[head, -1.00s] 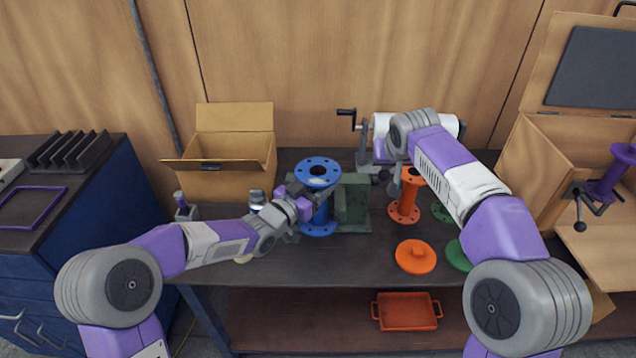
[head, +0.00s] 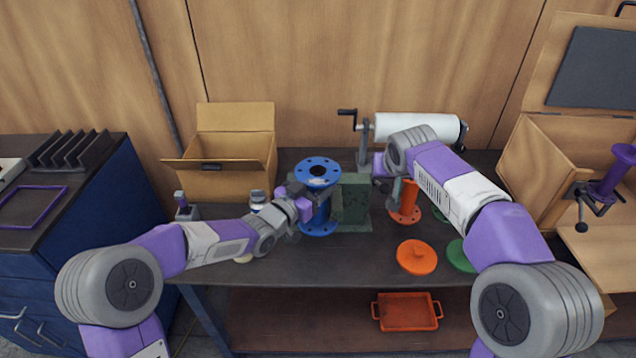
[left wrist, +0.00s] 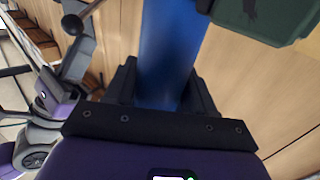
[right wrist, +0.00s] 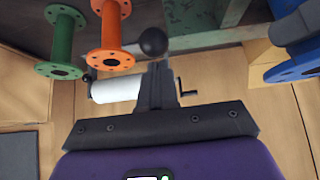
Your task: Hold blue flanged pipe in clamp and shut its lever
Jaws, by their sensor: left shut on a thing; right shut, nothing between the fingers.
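The blue flanged pipe (head: 317,170) stands upright on the bench, against the left side of the dark green clamp block (head: 354,207). My left gripper (head: 304,200) is shut on the pipe's body; the blue tube (left wrist: 168,50) fills the space between its fingers in the left wrist view, with the green block (left wrist: 265,18) beside it. My right gripper (head: 384,180) is shut and empty, to the right of the clamp. In the right wrist view a black ball knob (right wrist: 153,42) sits just beyond its fingertips; I cannot tell whether they touch. The clamp's jaws are hidden.
An orange flanged pipe (head: 405,205) stands close to my right gripper, with an orange lid (head: 417,257) and a green disc (head: 459,257) in front. A white roll on a cranked stand (head: 414,127) is behind. An open cardboard box (head: 228,182) stands at the back left.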

